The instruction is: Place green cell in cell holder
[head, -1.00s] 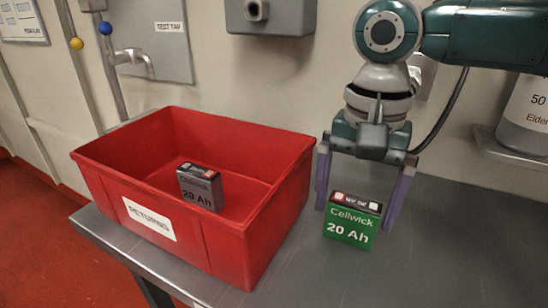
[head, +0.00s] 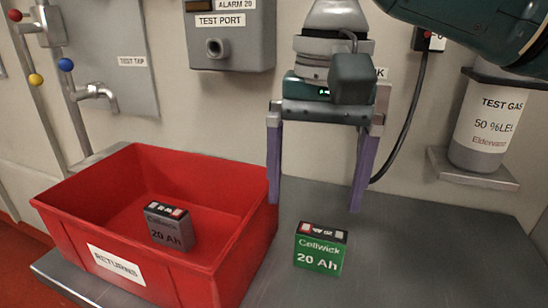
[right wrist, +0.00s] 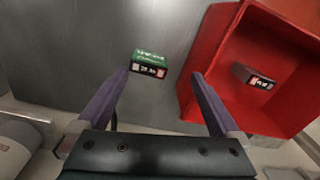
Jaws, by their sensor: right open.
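The green cell (head: 318,256), marked "Cellwick 20 Ah" with a black top and red and white terminals, stands upright on the grey counter, right of the red bin. It also shows in the right wrist view (right wrist: 150,58). My right gripper (head: 314,204) is open and empty, its purple fingers pointing down, above and behind the cell and apart from it. In the right wrist view the cell lies ahead, roughly between the fingertips (right wrist: 161,73). I see no cell holder in these views. My left gripper is out of view.
A red bin (head: 235,235) labelled "RETURNS" stands at the left with a grey cell (head: 170,229) in it. Behind are a wall tap (head: 97,92), a test port box (head: 229,35) and a test gas cylinder (head: 490,125) on a bracket. The counter (head: 430,250) is clear at the right.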

